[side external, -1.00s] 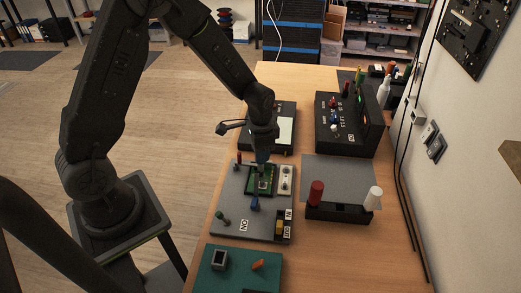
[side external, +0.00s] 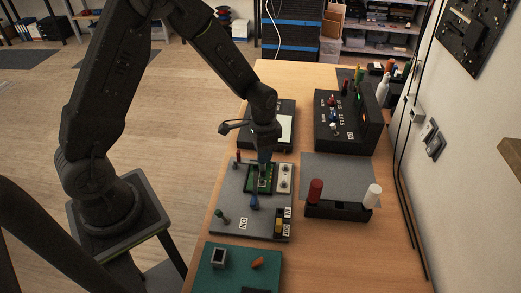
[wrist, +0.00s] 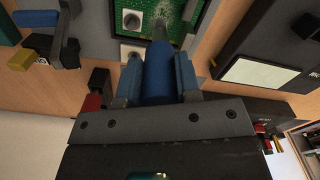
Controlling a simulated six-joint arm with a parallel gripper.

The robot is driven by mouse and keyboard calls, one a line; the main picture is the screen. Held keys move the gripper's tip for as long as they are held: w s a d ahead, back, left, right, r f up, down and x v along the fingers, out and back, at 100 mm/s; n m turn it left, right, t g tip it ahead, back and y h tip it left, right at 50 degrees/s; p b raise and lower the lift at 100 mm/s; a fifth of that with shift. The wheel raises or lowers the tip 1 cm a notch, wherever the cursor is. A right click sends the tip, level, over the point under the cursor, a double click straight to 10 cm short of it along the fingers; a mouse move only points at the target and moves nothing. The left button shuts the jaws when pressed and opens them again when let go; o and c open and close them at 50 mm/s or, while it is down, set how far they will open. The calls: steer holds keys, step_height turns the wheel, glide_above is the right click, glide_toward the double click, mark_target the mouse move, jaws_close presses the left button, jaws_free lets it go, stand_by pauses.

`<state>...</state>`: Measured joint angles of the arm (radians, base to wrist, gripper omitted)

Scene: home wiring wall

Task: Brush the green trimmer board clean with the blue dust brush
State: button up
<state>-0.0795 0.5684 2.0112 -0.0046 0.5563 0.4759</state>
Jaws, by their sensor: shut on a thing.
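The green trimmer board (side external: 249,185) sits on a grey panel (side external: 230,205) on the bench. Part of it shows at the top of the wrist view (wrist: 150,12), with pale speckles on its surface. My gripper (wrist: 160,88) is shut on the blue dust brush (wrist: 158,72), whose thick handle lies between the blue finger pads. The brush's narrow end points at the board and overlaps it in view. In the side view my gripper (side external: 264,152) is just above the board; I cannot tell if the bristles touch it. The gripper partly hides the board's far edge.
A white terminal strip (side external: 285,178) is right of the board, with a blue knob (side external: 254,202) in front. A black holder (side external: 338,212) with red and white bottles stands to the right. A black instrument box (side external: 340,135) stands behind. A green mat (side external: 225,275) lies in front.

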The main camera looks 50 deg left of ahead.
stand_by(0.4)
steer(key=shift+s+a+f, duration=0.1)
steer(key=shift+s+a, duration=0.55)
steer(key=shift+w+d, duration=0.1)
steer(key=shift+w+d+f, duration=0.15)
steer(key=shift+w+d, duration=0.4)
steer(key=shift+d, duration=0.05)
stand_by(0.3)
steer(key=shift+s+a, duration=0.1)
steer(key=shift+s, duration=0.05)
steer(key=shift+s+a, duration=0.55)
steer(key=shift+s, duration=0.05)
steer(key=shift+w, duration=0.1)
steer(key=shift+w+d+r, duration=0.25)
steer(key=shift+w+d, duration=0.4)
steer(key=shift+w, duration=0.15)
